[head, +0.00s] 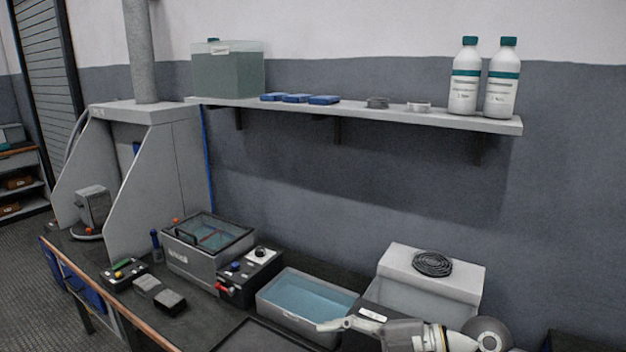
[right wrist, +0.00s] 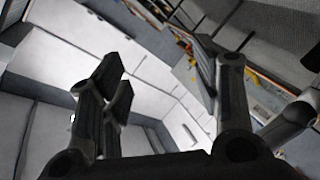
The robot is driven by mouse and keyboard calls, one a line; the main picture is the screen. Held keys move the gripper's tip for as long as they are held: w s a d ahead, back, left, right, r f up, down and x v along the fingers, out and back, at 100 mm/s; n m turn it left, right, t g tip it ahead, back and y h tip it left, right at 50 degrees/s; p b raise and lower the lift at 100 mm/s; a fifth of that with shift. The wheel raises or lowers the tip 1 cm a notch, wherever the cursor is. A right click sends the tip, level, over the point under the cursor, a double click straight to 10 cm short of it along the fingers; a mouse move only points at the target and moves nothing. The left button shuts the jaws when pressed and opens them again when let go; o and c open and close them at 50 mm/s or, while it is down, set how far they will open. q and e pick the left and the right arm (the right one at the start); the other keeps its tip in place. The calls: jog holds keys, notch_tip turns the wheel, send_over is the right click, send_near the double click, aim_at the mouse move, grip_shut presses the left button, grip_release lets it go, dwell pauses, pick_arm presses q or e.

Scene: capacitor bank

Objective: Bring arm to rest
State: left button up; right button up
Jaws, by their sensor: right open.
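My right arm comes in from the lower right of the head view. Its gripper (head: 335,325) is over the right end of the blue-filled tray (head: 275,312), at the bottom edge of the picture. In the right wrist view the right gripper (right wrist: 170,75) has its dark fingers wide apart with nothing between them. Whether it touches the tray cannot be told. My left gripper is not in view.
A grey box (head: 440,268) with a coiled dark cable (head: 432,264) stands just behind the arm. A bath (head: 208,245) and control box (head: 250,272) stand left on the bench. A shelf (head: 360,109) with bottles (head: 465,80) runs along the wall above.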

notch_tip(320, 180, up, 6)
jog(key=a+m+t+y, duration=0.2)
jog(key=t+y, duration=0.2)
jog(key=w+d+r+m+t+h, duration=0.2)
jog(key=w+d+m+t+h, duration=0.2)
jog(key=d+m+t+h, duration=0.75)
jog(key=s+d+f+m+g+h, duration=0.1)
jog(key=s+d+f+m+h, duration=0.1)
jog(key=d+f+m+h, duration=0.35)
jog(key=s+d+f+m+g+h, duration=0.1)
jog(key=d+f+m+g+h, duration=0.15)
jog(key=f+m, duration=0.55)
jog(key=s+f+n+g, duration=0.2)
jog(key=s+f+g, duration=0.4)
jog(key=s+f, duration=0.5)
jog(key=s+f+n+g, duration=0.1)
jog(key=s+f+g, duration=0.55)
jog(key=s, duration=0.65)
notch_tip(320, 180, down, 28)
jog(key=s, duration=0.1)
jog(key=s+d+f+g, duration=0.1)
jog(key=s+d+f, duration=0.1)
jog(key=s+f, duration=1.4)
jog(key=shift+s+y, duration=0.3)
jog(key=shift+y, duration=0.05)
